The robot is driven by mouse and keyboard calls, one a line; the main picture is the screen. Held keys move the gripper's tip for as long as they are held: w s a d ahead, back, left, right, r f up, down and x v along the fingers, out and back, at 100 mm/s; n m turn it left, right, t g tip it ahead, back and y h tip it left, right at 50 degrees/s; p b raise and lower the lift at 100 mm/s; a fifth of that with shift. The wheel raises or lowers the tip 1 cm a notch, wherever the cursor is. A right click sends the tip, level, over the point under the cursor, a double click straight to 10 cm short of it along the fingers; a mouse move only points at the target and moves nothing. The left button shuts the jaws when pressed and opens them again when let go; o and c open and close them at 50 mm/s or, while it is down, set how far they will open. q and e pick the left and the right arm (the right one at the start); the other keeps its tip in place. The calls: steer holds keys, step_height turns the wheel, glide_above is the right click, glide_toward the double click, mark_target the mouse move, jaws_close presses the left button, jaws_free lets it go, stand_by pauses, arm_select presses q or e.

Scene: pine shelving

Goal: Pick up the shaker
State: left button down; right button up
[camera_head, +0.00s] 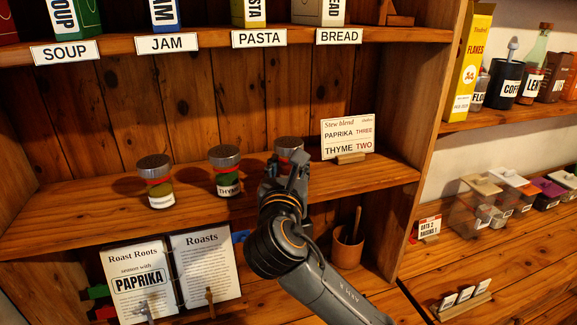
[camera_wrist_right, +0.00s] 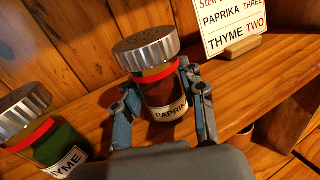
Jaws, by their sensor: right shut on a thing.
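Three shakers with metal caps stand on the middle shelf. The right one, the paprika shaker (camera_wrist_right: 162,92), has dark red contents, a red band and a label reading "PAPRIK…". My right gripper (camera_wrist_right: 166,100) is shut on it, one finger on each side of the jar. In the head view my right gripper (camera_head: 287,180) hides most of that shaker, and its cap (camera_head: 289,146) shows above. The thyme shaker (camera_head: 226,171), with green contents, is just left; it also shows in the wrist view (camera_wrist_right: 38,128). The left shaker (camera_head: 157,183) has yellowish contents and an unreadable label. My left gripper is out of view.
A "Stew blend" card (camera_head: 348,136) reading paprika three, thyme two stands right of the shakers. An open recipe book (camera_head: 172,275) and a wooden cup (camera_head: 347,250) are below. A shelf post (camera_head: 425,130) bounds the right side.

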steer(key=shift+r+b, duration=0.3)
steer(key=shift+r, duration=0.25)
steer(key=s+r+b, duration=0.4)
steer(key=s+r, duration=0.8)
steer(key=s, duration=0.2)
steer(key=shift+d+b, duration=0.2)
steer(key=shift+b, duration=0.1)
